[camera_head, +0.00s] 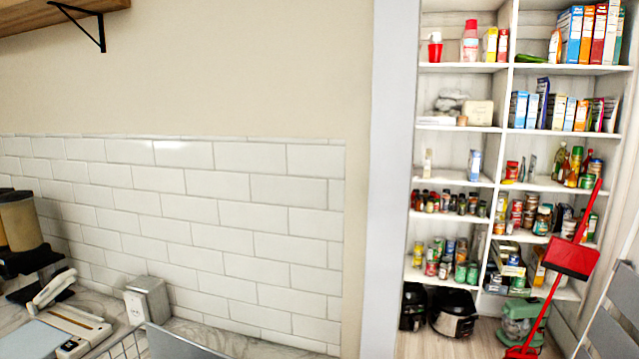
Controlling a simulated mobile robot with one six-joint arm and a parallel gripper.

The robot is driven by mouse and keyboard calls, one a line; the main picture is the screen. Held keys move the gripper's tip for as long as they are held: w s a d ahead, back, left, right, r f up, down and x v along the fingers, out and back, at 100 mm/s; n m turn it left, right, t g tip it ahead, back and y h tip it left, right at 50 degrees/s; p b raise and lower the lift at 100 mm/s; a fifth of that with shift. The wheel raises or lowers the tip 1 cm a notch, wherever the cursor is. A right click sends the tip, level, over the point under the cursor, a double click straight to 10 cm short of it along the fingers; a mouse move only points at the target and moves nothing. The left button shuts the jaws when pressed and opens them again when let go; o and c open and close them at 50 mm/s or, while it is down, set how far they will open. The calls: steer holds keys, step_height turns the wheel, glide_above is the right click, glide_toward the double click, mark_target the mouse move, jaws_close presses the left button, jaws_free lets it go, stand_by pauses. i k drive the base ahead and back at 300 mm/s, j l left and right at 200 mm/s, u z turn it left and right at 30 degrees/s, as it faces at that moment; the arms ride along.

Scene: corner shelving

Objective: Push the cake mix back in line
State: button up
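The white corner shelving (464,127) stands at the right, beyond a pale wall edge. Upright boxes line its upper right shelves. A row of blue-and-white and orange boxes (569,113) stands on the second shelf from the top, and taller blue, orange and red boxes (588,35) stand above it. I cannot tell which of these is the cake mix; labels are too small to read. From here I cannot make out whether one box stands out of line. My gripper is not in view.
A red broom or dustpan (572,258) leans across the lower right shelves. Dark cookers (454,313) and a green mixer (523,322) sit on the floor below. A counter with appliances (70,326) is at lower left. A wooden wall shelf (62,12) hangs upper left.

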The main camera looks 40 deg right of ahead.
mark_target(474, 157)
steer(key=z, duration=2)
steer(key=i+l+z, duration=0.45)
steer(key=i+l+u, duration=0.2)
steer(key=i, duration=0.4)
steer(key=i+l+u, duration=0.2)
steer(key=i, duration=0.4)
steer(key=i+l+u, duration=0.2)
steer(key=i, duration=0.35)
steer(key=i+l+u, duration=0.2)
steer(key=i+l, duration=0.2)
steer(key=i, duration=0.15)
steer(key=i+j, duration=0.2)
steer(key=i, duration=0.25)
steer(key=i+j+u, duration=0.1)
steer(key=i, duration=0.35)
steer(key=i+j+u, duration=0.1)
steer(key=i, duration=0.35)
steer(key=i+j+z, duration=0.15)
steer(key=j+z, duration=0.7)
steer(key=i+j, duration=0.05)
steer(key=j, duration=0.1)
